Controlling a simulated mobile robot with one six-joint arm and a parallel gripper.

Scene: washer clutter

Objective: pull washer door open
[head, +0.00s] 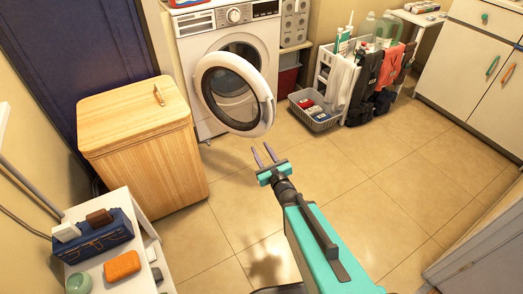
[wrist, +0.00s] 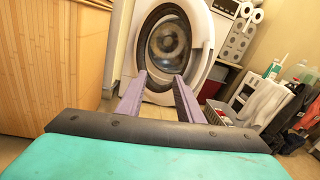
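The white washer (head: 264,35) stands against the back wall. Its round door (head: 262,90) is swung open, with a white ring frame and dark glass, and sticks out into the room. The drum opening (head: 240,52) shows behind it. My gripper (head: 264,155) is below the door in the head view, apart from it, with its two purple fingers spread and nothing between them. In the wrist view the fingers (wrist: 160,92) point at the washer door (wrist: 207,45), whose lower part lies behind the fingertips. The drum (wrist: 168,45) shows through the opening.
A wooden hamper (head: 150,145) stands left of the washer. A grey basket (head: 314,112) and a white cart (head: 345,75) with hanging clothes stand to the right. A white side table (head: 112,275) is at front left. Tiled floor (head: 380,190) is clear around my arm.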

